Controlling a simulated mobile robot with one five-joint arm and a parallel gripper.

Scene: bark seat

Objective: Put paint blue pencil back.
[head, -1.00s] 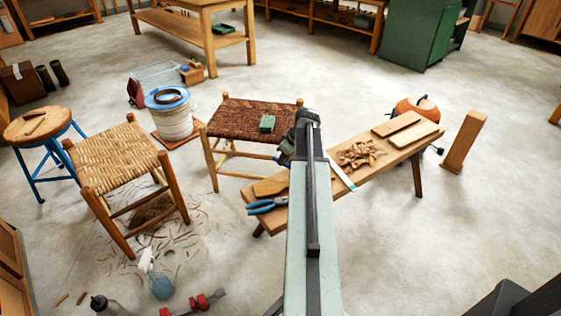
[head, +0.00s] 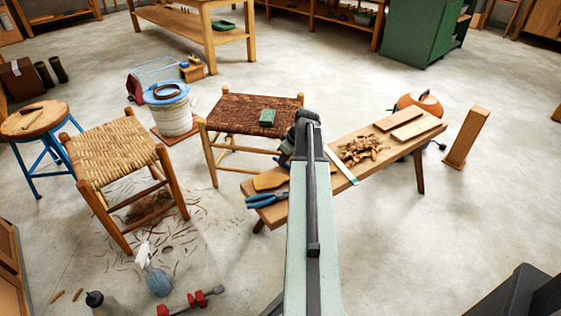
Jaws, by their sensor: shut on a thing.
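My gripper (head: 292,148) is at the far end of my arm, seen from behind, between the dark woven seat and the low plank bench. It is shut, and a small blue sliver of the paint blue pencil (head: 280,158) shows at its left side. The rest of the pencil is hidden by the gripper. A small wooden block (head: 193,71) with a blue spot on it stands on the floor behind the bucket; I cannot tell what it holds.
The dark woven stool (head: 240,108) bears a green box (head: 267,118). The plank bench (head: 400,150) carries shavings, boards and blue pliers (head: 266,200). A light woven stool (head: 112,150), a round stool (head: 36,122) and a bucket (head: 172,118) stand left.

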